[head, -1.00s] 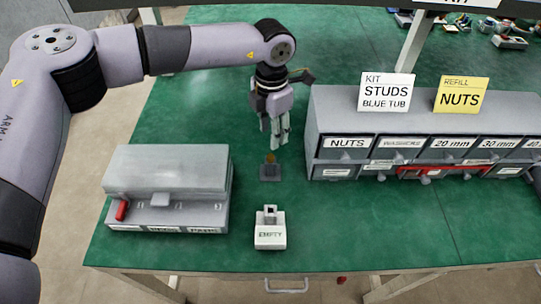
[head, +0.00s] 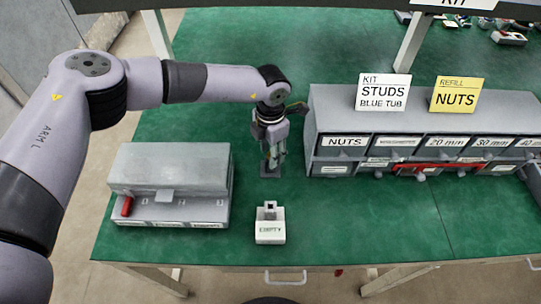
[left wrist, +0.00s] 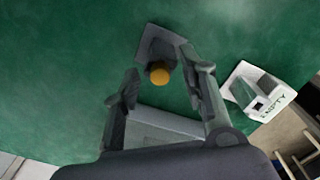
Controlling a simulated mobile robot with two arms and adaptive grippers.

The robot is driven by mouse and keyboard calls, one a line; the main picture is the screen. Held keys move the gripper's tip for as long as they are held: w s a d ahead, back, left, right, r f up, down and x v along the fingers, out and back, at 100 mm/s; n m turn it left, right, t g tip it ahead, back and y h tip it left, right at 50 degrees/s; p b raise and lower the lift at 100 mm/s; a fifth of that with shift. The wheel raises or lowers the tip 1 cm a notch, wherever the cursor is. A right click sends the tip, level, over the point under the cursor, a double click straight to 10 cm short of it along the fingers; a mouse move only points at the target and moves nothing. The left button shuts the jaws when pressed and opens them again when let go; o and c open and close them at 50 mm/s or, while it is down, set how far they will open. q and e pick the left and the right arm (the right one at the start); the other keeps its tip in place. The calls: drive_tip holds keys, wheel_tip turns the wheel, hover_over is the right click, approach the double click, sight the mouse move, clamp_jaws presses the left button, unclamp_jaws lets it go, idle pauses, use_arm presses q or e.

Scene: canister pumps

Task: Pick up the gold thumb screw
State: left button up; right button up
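The gold thumb screw (left wrist: 159,74) shows in the left wrist view as a round gold head on a small dark grey block (left wrist: 158,42). In the head view my left gripper hides the screw, and only part of the dark block (head: 270,174) shows below the fingers. My left gripper (head: 271,162) points down over the block. In the left wrist view its two fingers (left wrist: 167,84) are apart, and the gold head lies between and just beyond their tips. Nothing is held between them. My right gripper is in neither view.
A white holder labelled EMPTY (head: 270,229) stands in front of the block. A grey case (head: 168,167) with a red part sits to the left. A grey drawer cabinet (head: 322,122) with label cards stands to the right. Green tabletop (head: 350,220) is clear in front of it.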

use_arm(q)
clamp_jaws()
idle(0.4)
